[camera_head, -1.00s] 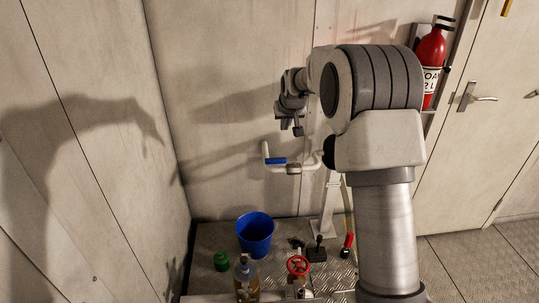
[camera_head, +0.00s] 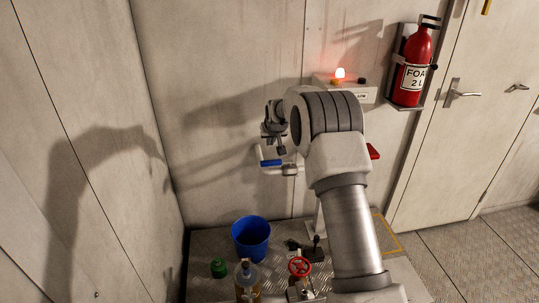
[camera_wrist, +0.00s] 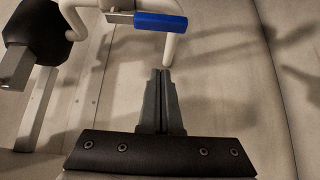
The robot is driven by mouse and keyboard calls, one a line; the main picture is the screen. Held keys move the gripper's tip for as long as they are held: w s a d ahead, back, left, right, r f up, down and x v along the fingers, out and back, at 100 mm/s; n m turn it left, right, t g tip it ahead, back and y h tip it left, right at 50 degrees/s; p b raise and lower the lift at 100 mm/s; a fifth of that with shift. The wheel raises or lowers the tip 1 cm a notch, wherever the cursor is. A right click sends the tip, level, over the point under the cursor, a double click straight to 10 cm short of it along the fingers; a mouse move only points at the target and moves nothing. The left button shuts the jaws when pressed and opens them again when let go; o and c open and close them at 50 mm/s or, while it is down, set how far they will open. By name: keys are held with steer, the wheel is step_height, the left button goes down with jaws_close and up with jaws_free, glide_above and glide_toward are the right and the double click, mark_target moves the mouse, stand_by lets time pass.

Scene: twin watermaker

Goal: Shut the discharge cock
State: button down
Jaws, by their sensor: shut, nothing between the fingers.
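A blue-handled lever (camera_head: 271,163) sits on a white bent pipe (camera_head: 258,153) at the wall. No readable label shows whether this is the discharge cock. In the wrist view the blue handle (camera_wrist: 160,22) lies level across the top, beyond the fingertips. The white pipe (camera_wrist: 172,48) drops behind it. My gripper (camera_head: 275,148) is shut and empty, in front of the wall and just above the blue handle in the head view. In the wrist view my gripper (camera_wrist: 160,73) points toward the handle, apart from it. My arm hides part of the pipework.
A red valve wheel (camera_head: 299,267), blue bucket (camera_head: 251,239), green object (camera_head: 218,268) and bottle (camera_head: 247,280) stand below. A lit red lamp (camera_head: 339,74) and fire extinguisher (camera_head: 412,68) are at the wall. A red part (camera_head: 374,151) shows beside my arm. Floor is clear at right.

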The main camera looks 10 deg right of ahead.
mark_target(277, 163)
steer(key=x, duration=1)
steer(key=shift+s, duration=2.05)
